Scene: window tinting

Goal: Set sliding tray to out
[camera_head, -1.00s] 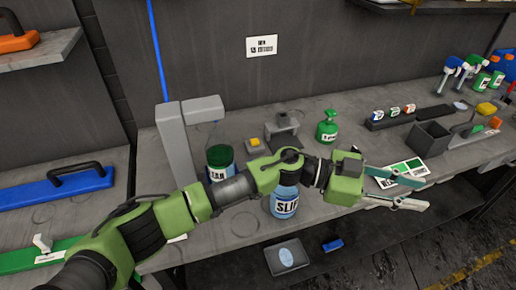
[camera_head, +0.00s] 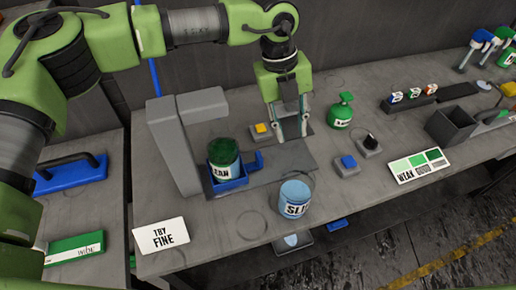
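The blue sliding tray (camera_head: 233,184) sits at the left end of a flat grey strip (camera_head: 288,165), just right of the grey stand. A green-topped jar (camera_head: 224,158) stands in it, and a blue tab (camera_head: 258,160) sticks up at its right side. My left gripper (camera_head: 291,136) points down above the back of the grey strip, right of the tray and apart from it. Its two fingers are spread, with a grey piece showing behind or between them; I cannot tell if they touch it. My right gripper is not in view.
A light-blue jar (camera_head: 295,200) stands in front of the strip. A yellow button (camera_head: 261,130), a blue button (camera_head: 345,163) and a black knob (camera_head: 370,142) are nearby. The grey stand (camera_head: 176,150) rises at left. A green spray bottle (camera_head: 342,112) stands behind right.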

